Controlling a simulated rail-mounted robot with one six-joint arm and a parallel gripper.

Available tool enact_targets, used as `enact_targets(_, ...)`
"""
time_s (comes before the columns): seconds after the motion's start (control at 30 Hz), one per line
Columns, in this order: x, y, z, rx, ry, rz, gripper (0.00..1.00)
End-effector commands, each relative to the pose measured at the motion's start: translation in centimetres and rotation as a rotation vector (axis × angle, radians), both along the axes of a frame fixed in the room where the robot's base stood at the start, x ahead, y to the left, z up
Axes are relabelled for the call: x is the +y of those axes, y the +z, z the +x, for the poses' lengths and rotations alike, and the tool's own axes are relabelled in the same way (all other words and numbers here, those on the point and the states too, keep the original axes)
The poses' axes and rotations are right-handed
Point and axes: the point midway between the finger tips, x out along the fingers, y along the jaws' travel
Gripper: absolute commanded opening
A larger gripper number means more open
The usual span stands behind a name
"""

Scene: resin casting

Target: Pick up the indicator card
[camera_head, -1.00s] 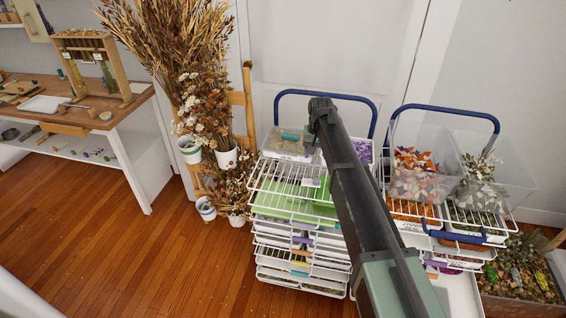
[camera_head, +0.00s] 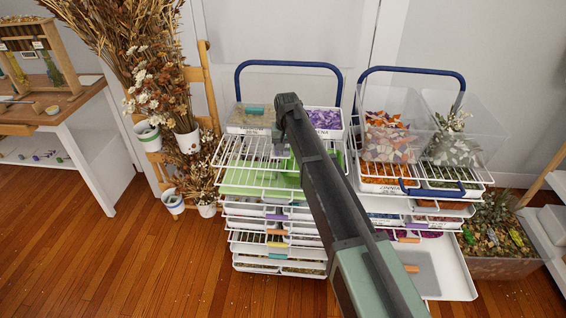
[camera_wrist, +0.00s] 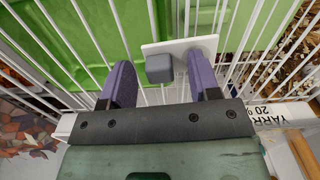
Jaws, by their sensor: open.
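In the wrist view a flat white card (camera_wrist: 205,46) with a dark grey block (camera_wrist: 159,68) on it lies on a white wire rack; it appears to be the indicator card. My gripper (camera_wrist: 160,66) is open, with one purple finger on each side of the grey block and gaps between. Whether the fingers are level with the block is hard to tell.
The wire rack (camera_head: 240,178) tops a stack of drawers, with green trays (camera_wrist: 90,40) under its bars. Clear bins (camera_head: 395,135) stand to the right and dried flowers (camera_head: 150,85) to the left. A labelled bin edge (camera_wrist: 285,113) lies near the right finger.

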Motion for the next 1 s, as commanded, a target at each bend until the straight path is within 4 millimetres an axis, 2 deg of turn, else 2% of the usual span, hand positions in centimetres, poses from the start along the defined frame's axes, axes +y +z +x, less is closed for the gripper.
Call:
enact_targets(0.17,0.0,0.2,0.0,0.000,0.000,0.000,0.55)
enact_targets(0.5,0.0,0.2,0.0,0.000,0.000,0.000,0.03)
enact_targets(0.77,0.0,0.4,0.0,0.000,0.000,0.000,0.03)
enact_targets(1.0,0.0,2.6,0.0,0.000,0.000,0.000,0.03)
